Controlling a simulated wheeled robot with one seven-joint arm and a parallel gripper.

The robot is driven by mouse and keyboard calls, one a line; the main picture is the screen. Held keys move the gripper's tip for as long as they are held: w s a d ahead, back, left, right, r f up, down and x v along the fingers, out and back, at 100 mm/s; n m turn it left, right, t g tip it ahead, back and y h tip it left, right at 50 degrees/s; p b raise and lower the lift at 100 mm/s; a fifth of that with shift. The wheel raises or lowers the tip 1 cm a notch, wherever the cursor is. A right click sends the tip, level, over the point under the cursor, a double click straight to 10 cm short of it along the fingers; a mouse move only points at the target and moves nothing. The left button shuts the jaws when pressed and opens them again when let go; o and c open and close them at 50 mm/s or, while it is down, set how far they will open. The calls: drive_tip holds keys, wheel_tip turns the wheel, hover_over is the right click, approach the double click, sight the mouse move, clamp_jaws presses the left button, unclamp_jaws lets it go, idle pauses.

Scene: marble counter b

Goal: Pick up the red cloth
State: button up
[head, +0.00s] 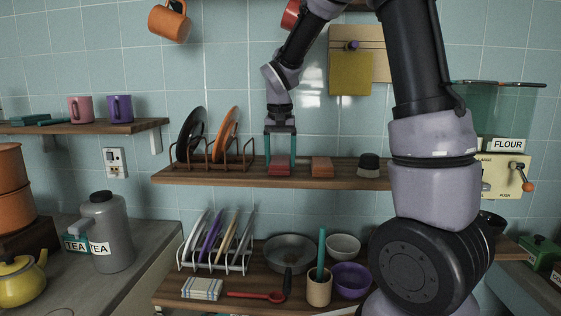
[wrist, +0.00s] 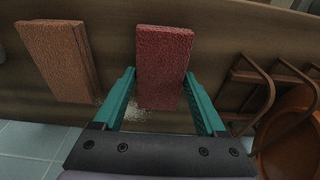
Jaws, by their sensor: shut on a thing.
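The red cloth (head: 279,169) is a folded block on the upper wooden shelf, between the plate rack and an orange-brown folded cloth (head: 322,166). My gripper (head: 280,160) points down at it from above, with teal fingers on either side. In the wrist view the red cloth (wrist: 163,66) lies between the two fingers of my gripper (wrist: 160,95), which are shut on it. The cloth appears still at shelf level; whether it is lifted at all I cannot tell. The orange-brown cloth (wrist: 57,60) is apart from it, at the left in the wrist view.
A plate rack (head: 228,163) with a black and an orange plate stands left of the cloth on the upper shelf (head: 200,176). A dark-and-grey object (head: 369,165) sits farther right. Dishes fill the lower shelf. Part of the rack shows close by in the wrist view (wrist: 262,95).

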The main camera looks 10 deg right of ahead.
sight(280, 160)
drive_tip(key=r, duration=0.7)
drive_tip(key=shift+s+a, duration=0.15)
drive_tip(key=shift+s, duration=0.2)
drive_tip(key=s+a, duration=0.3)
drive_tip(key=s, duration=0.6)
drive_tip(key=s+a, duration=0.2)
drive_tip(key=s, duration=0.7)
drive_tip(key=shift+a, duration=0.4)
drive_tip(key=shift+s+f, duration=0.1)
